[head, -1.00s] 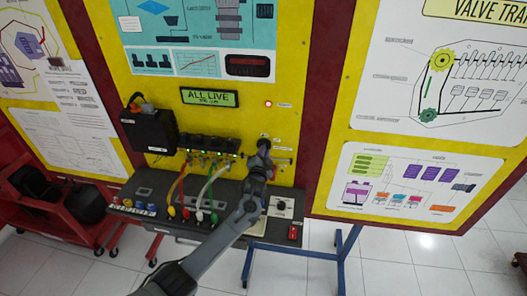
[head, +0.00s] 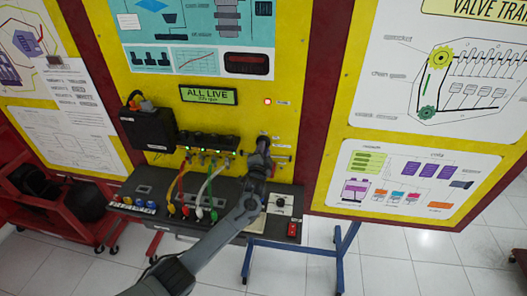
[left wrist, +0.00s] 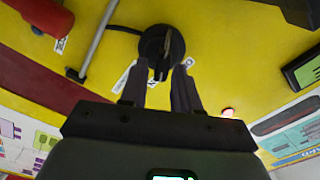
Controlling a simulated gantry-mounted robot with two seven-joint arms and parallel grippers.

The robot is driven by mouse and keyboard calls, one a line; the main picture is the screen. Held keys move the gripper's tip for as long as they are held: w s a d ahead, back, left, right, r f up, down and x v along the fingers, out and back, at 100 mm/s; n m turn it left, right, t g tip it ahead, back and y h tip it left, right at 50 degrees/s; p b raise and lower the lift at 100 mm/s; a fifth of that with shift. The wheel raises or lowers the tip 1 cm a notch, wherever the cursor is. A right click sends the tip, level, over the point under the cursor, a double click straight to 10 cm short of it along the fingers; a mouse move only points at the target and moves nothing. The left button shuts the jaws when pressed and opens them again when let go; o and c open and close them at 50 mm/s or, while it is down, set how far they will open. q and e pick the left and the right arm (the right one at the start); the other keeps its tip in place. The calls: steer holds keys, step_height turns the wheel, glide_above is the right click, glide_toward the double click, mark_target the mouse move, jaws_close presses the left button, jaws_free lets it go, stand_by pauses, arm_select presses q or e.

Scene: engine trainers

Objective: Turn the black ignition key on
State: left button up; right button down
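The black ignition key (left wrist: 162,66) stands out from a round black switch (left wrist: 154,42) on the yellow panel, at the top middle of the left wrist view. My left gripper (left wrist: 159,75) is open, with its two dark fingers apart on either side of the key's end. A gap shows between the key and each finger, so it is not gripped. In the head view my left gripper (head: 263,141) is up against the panel and hides most of the key and switch. My right gripper is not in view.
A lit display (head: 208,95) reads "ALL LIVE", with a red lamp (head: 268,101) to its right. Colored cables (head: 203,190) run to the grey console (head: 228,196) left of my arm. A metal rod and a red cylinder (left wrist: 42,16) are beside the switch.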

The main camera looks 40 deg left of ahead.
arm_select(q)
steer(key=shift+o, duration=0.5)
steer(key=shift+s, duration=0.1)
steer(key=v, duration=1)
steer(key=shift+s+d, duration=0.2)
steer(key=shift+s, duration=0.1)
